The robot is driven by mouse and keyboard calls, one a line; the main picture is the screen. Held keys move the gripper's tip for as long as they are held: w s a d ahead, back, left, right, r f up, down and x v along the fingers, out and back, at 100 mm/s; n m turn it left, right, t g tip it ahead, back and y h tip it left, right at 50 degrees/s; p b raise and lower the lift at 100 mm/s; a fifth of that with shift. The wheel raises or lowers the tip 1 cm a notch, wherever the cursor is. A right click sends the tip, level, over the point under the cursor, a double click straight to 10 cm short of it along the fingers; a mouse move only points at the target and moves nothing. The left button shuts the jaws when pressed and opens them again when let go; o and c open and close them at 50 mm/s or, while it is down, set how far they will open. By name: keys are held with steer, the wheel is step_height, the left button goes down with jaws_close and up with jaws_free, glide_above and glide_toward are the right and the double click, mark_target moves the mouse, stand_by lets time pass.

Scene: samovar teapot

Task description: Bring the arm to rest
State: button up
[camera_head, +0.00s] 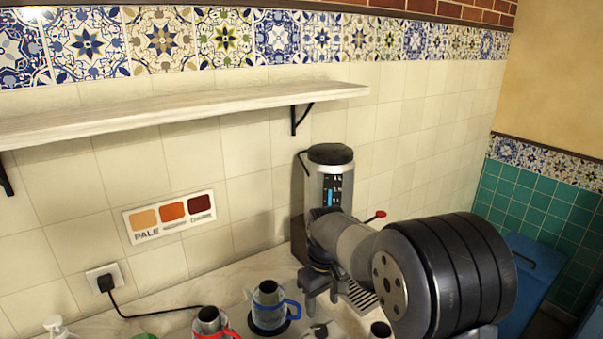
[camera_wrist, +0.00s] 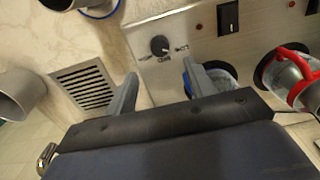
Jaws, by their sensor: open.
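My gripper (camera_head: 320,291) hangs at the end of my arm over the counter, in front of the tall metal machine with a black lid (camera_head: 330,154). In the wrist view my gripper (camera_wrist: 160,85) has its two grey fingers spread apart with nothing between them. A pale panel with a dark knob (camera_wrist: 160,45) lies below the fingers. My dark arm hides part of the counter and the machine's lower front in the head view.
A blue-handled jug (camera_head: 268,299) and a red-handled jug (camera_head: 209,322) stand left of my gripper. The red-handled one also shows in the wrist view (camera_wrist: 288,75). A slotted grate (camera_wrist: 84,86) lies beside the panel. A shelf (camera_head: 180,112) runs along the wall above.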

mark_target(322, 329)
step_height(322, 329, down, 9)
steer(key=shift+r+p, duration=0.1)
steer(key=shift+p, duration=0.4)
steer(key=shift+r+m, duration=0.15)
steer(key=shift+m, duration=0.75)
steer(key=m+p, duration=0.1)
steer(key=m, duration=0.3)
steer(key=shift+p, duration=0.35)
steer(key=m+p, duration=0.3)
steer(key=m, duration=0.3)
steer(key=shift+r, duration=0.1)
step_height(322, 329, up, 10)
steer(key=b, duration=0.2)
steer(key=shift+d+r, duration=0.1)
steer(key=shift+r, duration=0.05)
